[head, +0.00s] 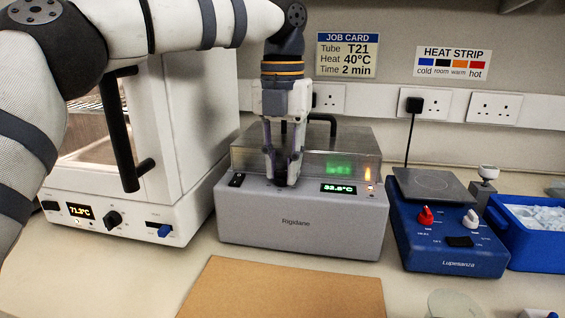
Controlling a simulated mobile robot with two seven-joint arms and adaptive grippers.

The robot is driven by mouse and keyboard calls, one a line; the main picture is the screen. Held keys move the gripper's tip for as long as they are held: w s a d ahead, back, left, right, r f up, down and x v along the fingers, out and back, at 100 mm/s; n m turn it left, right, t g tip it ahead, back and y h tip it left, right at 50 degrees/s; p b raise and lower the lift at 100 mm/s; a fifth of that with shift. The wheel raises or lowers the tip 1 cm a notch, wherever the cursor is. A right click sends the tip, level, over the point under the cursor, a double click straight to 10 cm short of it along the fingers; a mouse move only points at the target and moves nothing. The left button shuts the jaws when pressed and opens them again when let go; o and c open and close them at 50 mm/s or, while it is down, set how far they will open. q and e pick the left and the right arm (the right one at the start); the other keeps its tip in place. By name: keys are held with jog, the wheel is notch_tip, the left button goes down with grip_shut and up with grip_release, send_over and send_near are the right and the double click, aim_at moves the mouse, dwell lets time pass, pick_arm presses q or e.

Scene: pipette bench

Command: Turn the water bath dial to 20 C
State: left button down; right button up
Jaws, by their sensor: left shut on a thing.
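The water bath (300,225) is a grey box marked "Rigidane" with a clear lid, standing in the middle of the bench. Its small green display (338,188) reads about 32.8 °C, though the digits are small. An orange light glows beside the display. My left gripper (283,180) points straight down at the top front of the bath, left of the display. Its fingers are shut on the dial, which they mostly hide, so I cannot read the dial's setting. My right gripper is not in view.
A white oven (140,160) with a 71.3 °C display stands at left. At right are a blue hotplate (440,240) with a red knob and a blue ice tub (530,240). A brown mat (280,290) lies in front. A job card (347,55) hangs behind.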

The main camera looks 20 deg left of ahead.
aim_at(282, 171)
pick_arm(q)
jog(key=n, duration=0.4)
jog(key=shift+n, duration=0.7)
jog(key=c, duration=1.4)
grip_release()
notch_tip(282, 171, up, 8)
jog(key=shift+r, duration=0.1)
